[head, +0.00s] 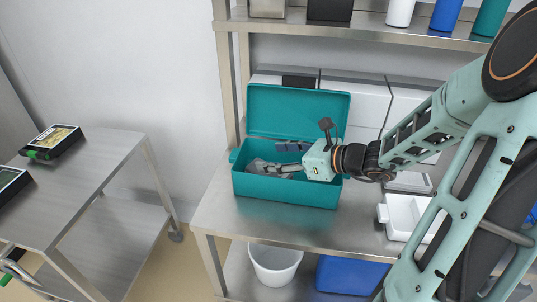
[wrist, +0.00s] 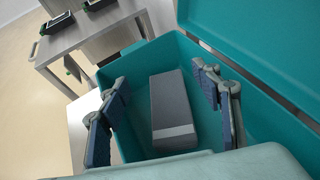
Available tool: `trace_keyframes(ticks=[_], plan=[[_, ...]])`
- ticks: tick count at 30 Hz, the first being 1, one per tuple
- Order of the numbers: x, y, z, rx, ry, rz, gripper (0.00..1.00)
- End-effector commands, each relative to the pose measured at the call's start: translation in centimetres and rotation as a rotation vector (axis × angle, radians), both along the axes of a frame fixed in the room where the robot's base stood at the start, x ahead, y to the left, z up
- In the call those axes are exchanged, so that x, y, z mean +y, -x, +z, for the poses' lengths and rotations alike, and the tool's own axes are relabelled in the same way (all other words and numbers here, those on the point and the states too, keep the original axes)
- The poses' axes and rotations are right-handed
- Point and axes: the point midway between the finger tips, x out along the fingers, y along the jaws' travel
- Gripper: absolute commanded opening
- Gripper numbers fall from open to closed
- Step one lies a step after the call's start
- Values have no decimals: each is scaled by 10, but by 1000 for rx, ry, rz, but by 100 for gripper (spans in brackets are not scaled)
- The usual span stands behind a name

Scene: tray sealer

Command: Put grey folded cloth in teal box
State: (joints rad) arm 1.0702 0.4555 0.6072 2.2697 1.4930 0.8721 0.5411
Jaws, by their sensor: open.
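The teal box (head: 285,189) stands on the metal table with its lid up at the back. My gripper (head: 278,158) reaches into the box from the right. In the wrist view my gripper (wrist: 159,80) is open, with one finger on each side of the grey folded cloth (wrist: 172,105). The cloth is a flat, dark grey oblong with a lighter band at its near end. It lies inside the box, with a gap to both fingers. In the head view, the box's front wall and my gripper hide much of the inside.
A white tray (head: 402,214) stands on the table to the right. A shelf (head: 365,31) with containers runs above. A white bucket (head: 274,265) and a blue bin (head: 350,276) are below. A side table (head: 88,181) with devices stands at left.

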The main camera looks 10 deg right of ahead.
Motion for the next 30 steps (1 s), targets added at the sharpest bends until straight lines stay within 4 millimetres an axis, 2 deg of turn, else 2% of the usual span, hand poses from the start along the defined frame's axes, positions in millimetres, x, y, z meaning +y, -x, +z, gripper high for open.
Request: trace_keyframes(ticks=[1,3,12,18,30], plan=[[-9,8,9,0,3,-5,59],[-20,19,16,-1,3,-4,59],[-56,55,36,-2,1,-2,59],[-63,63,39,-3,0,1,59],[-64,64,39,-3,1,1,59]])
